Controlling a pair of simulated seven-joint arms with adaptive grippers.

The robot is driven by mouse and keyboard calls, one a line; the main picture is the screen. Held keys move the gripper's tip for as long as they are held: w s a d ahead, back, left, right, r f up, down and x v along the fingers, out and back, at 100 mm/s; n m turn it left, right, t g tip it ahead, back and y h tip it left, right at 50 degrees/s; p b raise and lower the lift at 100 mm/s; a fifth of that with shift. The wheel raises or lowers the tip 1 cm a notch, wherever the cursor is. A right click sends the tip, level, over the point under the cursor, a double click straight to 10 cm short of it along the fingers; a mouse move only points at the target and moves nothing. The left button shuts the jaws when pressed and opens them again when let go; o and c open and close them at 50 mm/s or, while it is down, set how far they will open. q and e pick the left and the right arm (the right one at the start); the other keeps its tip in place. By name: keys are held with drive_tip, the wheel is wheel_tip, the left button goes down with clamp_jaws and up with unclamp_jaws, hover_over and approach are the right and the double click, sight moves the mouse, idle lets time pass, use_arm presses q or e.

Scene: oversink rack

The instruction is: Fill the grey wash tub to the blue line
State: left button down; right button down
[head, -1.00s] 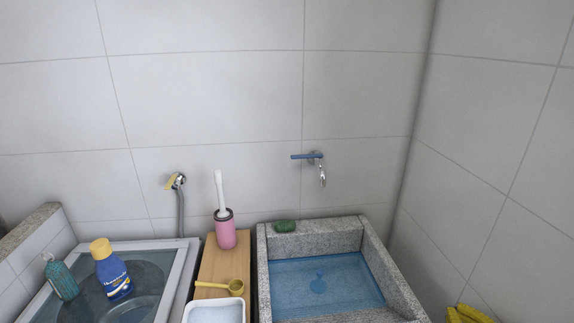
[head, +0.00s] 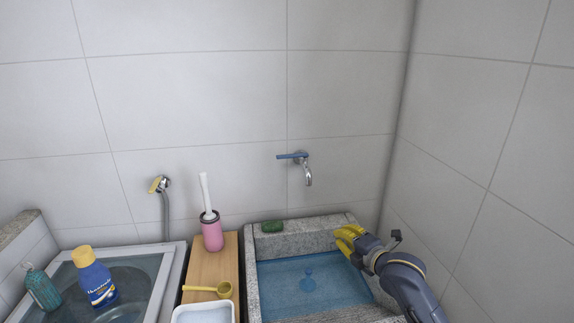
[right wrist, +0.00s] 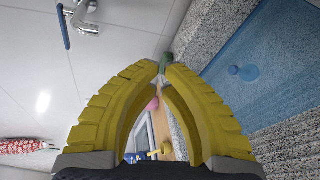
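The grey wash tub (head: 251,295) is a speckled stone basin at lower middle in the head view. A see-through blue surface (head: 345,285) with a darker blue drop mark lies inside it; it also shows in the right wrist view (right wrist: 285,60). A chrome tap (head: 308,174) with a blue lever (head: 291,155) pointing left is on the wall above; no stream shows from its spout. My right gripper (head: 345,236) has yellow fingers and is over the tub's right back rim. In the right wrist view its fingertips (right wrist: 161,68) nearly meet, with nothing between them. My left gripper is out of view.
A green soap (head: 272,227) lies on the back rim. Left stand a pink brush holder (head: 212,237), a yellow scoop (head: 224,290) and a white container (head: 184,316) by a wooden board (head: 205,268). A yellow-handled hose tap (head: 160,185) is further left. The right wall is close.

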drive_tip(key=w+a+r+n+t+h, duration=0.15)
drive_tip(key=w+a+r+n, duration=0.25)
drive_tip(key=a+r+n, duration=0.4)
drive_tip(key=n+t, duration=0.3)
drive_tip(key=n, duration=0.3)
approach(292, 156)
drive_tip(key=w+a+f, duration=0.1)
drive_tip(key=w+a, duration=0.2)
drive_tip(key=w, duration=0.4)
drive_tip(key=shift+w+a+h, duration=0.3)
drive_tip(key=shift+a+h, duration=0.1)
drive_tip(key=shift+h, duration=0.05)
drive_tip(key=shift+g, duration=0.25)
drive_tip(key=shift+m, duration=0.3)
drive_tip(key=shift+w+a+m+h, duration=0.1)
drive_tip(key=shift+w+m+h, duration=0.2)
drive_tip(key=shift+w+h, duration=0.25)
drive_tip(key=shift+s, duration=0.15)
